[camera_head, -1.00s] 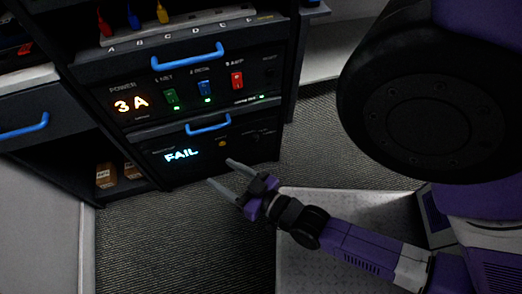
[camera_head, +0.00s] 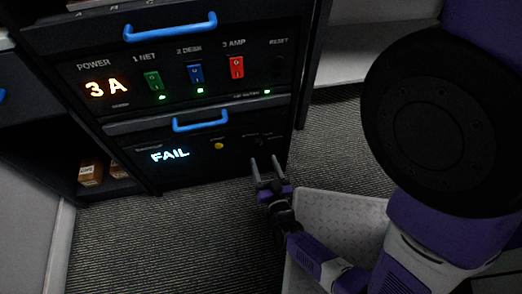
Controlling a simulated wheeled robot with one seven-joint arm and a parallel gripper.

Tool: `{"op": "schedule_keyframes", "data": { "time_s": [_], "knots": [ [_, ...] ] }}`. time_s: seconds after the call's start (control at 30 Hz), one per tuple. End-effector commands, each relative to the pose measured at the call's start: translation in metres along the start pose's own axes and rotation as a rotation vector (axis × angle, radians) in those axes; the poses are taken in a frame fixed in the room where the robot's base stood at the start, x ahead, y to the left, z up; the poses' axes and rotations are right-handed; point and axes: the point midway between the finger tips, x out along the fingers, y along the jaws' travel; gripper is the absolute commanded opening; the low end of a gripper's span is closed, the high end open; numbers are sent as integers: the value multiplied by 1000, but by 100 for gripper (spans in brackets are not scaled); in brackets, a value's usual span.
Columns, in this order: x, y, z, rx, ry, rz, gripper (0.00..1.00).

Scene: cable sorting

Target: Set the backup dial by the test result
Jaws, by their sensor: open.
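The backup panel (camera_head: 195,167) is the lower unit of the rack. Its display (camera_head: 169,155) reads FAIL, and a small yellow button (camera_head: 219,146) sits right of it. A small dark dial (camera_head: 259,141) seems to be at the panel's right; its setting and lettering are too dim to read. My gripper (camera_head: 265,172) is open and empty, its two fingers pointing up toward the panel's lower right part. I cannot tell whether the fingertips touch the panel. The power panel (camera_head: 130,108) above shows 3 A.
Green (camera_head: 152,81), blue (camera_head: 195,73) and red (camera_head: 237,67) switches sit on the power panel with green lights below. Blue handles (camera_head: 170,27) and (camera_head: 200,121) stick out above each panel. Small brown boxes (camera_head: 90,172) stand on a shelf at left. Grey floor (camera_head: 170,235) lies in front.

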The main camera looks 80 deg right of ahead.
Motion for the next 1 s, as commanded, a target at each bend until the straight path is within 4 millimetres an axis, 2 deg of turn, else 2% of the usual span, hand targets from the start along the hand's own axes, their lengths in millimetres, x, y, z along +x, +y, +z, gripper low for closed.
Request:
{"op": "schedule_keyframes", "data": {
  "time_s": [0.1, 0.3, 0.5, 0.73, 0.77, 1.0],
  "knots": [
    [21, 0, 1, 1, 4, 0, 58],
    [47, 0, 1, 1, 2, 0, 58],
    [57, 0, 1, 0, -1, 0, 58],
    [58, 0, 0, 0, -1, -1, 58],
    [58, 0, 0, 0, -1, -1, 54],
    [58, 0, 0, 0, -1, -1, 7]
  ]
}}
